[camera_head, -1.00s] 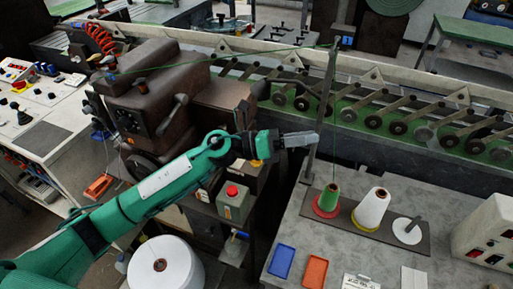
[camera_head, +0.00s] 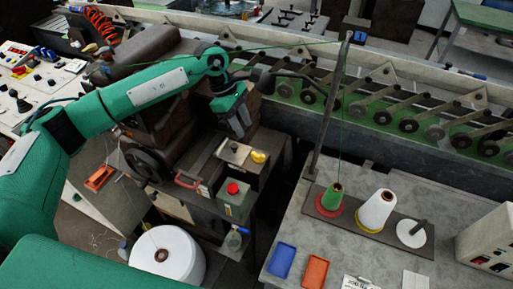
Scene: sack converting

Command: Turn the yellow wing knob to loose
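The yellow wing knob (camera_head: 258,157) sits on the right end of a small metal-topped unit (camera_head: 236,152) on the machine's side table. My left arm reaches in from the left and bends down at the wrist. My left gripper (camera_head: 239,122) points downward above and slightly left of the knob, apart from it in the picture. Its fingertips are too small and dark to tell whether they are open or shut. My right gripper is not in view.
A grey box with a red button (camera_head: 233,190) stands just below the knob. A brown machine (camera_head: 165,125) with a handwheel is to the left. A grey table (camera_head: 450,205) at right carries thread cones and a thin post (camera_head: 328,110). A large white spool (camera_head: 165,255) stands below.

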